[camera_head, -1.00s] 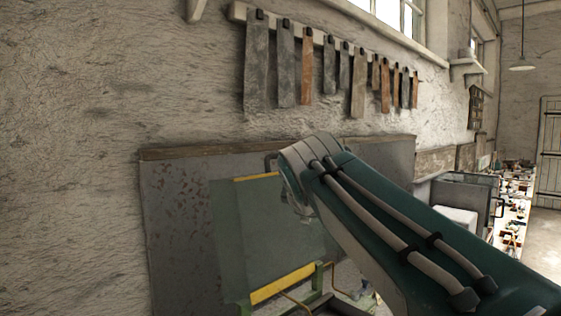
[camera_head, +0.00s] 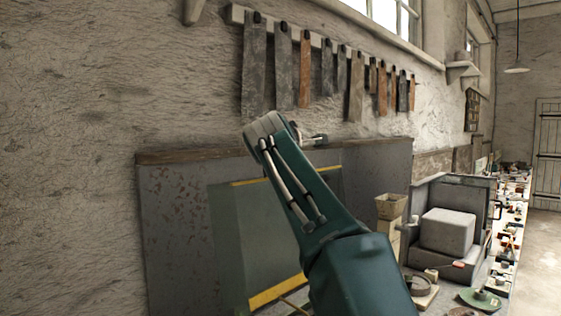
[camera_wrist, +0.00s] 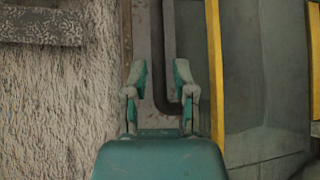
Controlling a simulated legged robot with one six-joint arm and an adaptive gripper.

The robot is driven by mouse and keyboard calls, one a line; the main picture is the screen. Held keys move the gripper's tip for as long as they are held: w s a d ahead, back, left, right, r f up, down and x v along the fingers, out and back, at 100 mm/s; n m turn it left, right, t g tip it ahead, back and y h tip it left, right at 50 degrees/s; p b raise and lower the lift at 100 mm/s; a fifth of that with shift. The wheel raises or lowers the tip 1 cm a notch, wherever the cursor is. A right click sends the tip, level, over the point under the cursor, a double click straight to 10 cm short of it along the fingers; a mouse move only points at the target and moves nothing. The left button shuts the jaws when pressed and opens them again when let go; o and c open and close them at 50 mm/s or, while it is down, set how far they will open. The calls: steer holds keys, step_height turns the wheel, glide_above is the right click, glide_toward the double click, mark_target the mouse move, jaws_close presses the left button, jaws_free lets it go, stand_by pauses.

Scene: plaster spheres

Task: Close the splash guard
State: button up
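The splash guard appears as a see-through panel (camera_head: 230,240) with yellow strips along its top and bottom, in front of a dark grey backboard. In the wrist view its glassy panel (camera_wrist: 262,70) lies between the yellow strips on the right. A dark bent bar (camera_wrist: 168,50), which looks like its handle, runs beside the near yellow strip. My gripper (camera_wrist: 163,85) is open, with its fingertips on either side of the bar in the picture; I cannot tell whether they touch it. In the head view my arm covers part of the panel and most of the gripper.
Metal and wooden strips (camera_head: 305,70) hang from a wall rail above. To the right stand a small bucket (camera_head: 390,206) and an open box with a pale block (camera_head: 447,232). A cluttered bench (camera_head: 510,225) runs along the wall. The floor at far right is clear.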

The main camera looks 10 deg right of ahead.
steer(key=shift+x, duration=1.6)
jaws_close()
steer(key=shift+d, duration=0.1)
